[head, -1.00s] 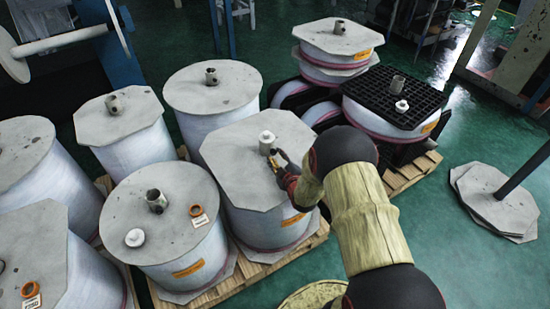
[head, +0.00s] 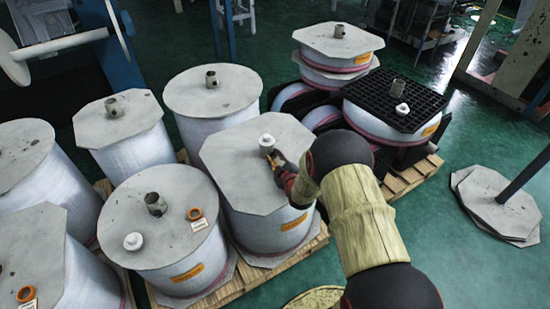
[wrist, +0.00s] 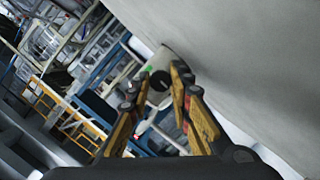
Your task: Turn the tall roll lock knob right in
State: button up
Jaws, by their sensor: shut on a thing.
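The tall roll with a grey octagonal top board (head: 245,165) stands in the middle of the head view. A pale core stub with a white cap (head: 267,141) rises from its top; the stub also shows in the wrist view (wrist: 163,60). My gripper (head: 274,157) is at the near side of this stub, low over the board. In the wrist view my gripper (wrist: 161,78) has its fingers on both sides of a small dark round lock knob (wrist: 159,86) and is shut on it. A small green mark (wrist: 149,69) shows beside it. My fingers partly hide the knob.
Several wrapped rolls with stubs, including a round-topped roll (head: 165,215), crowd the left on pallets. A black grid board (head: 395,98) tops a lower stack at right. Green floor is clear between.

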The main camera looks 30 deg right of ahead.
grip_shut()
jog(key=m+y+p, duration=0.2)
jog(key=m+p, duration=0.1)
jog(key=m, duration=0.1)
jog(key=shift+d, duration=0.15)
jog(key=m+y+p, duration=0.2)
jog(key=m+p, duration=0.1)
jog(key=m, duration=0.1)
jog(key=shift+d+y, duration=0.1)
jog(key=shift+y, duration=0.2)
jog(key=m+y+p, duration=0.1)
jog(key=m, duration=0.2)
jog(key=shift+f+y+p, duration=0.15)
jog(key=shift+y+p, duration=0.25)
jog(key=m, duration=0.2)
jog(key=m+y, duration=0.1)
jog(key=m, duration=0.1)
jog(key=shift+d+f+t+y+p, duration=0.1)
jog(key=shift+t+y+p, duration=0.2)
jog(key=shift+t+p, duration=0.1)
jog(key=o, duration=0.7)
grip_release()
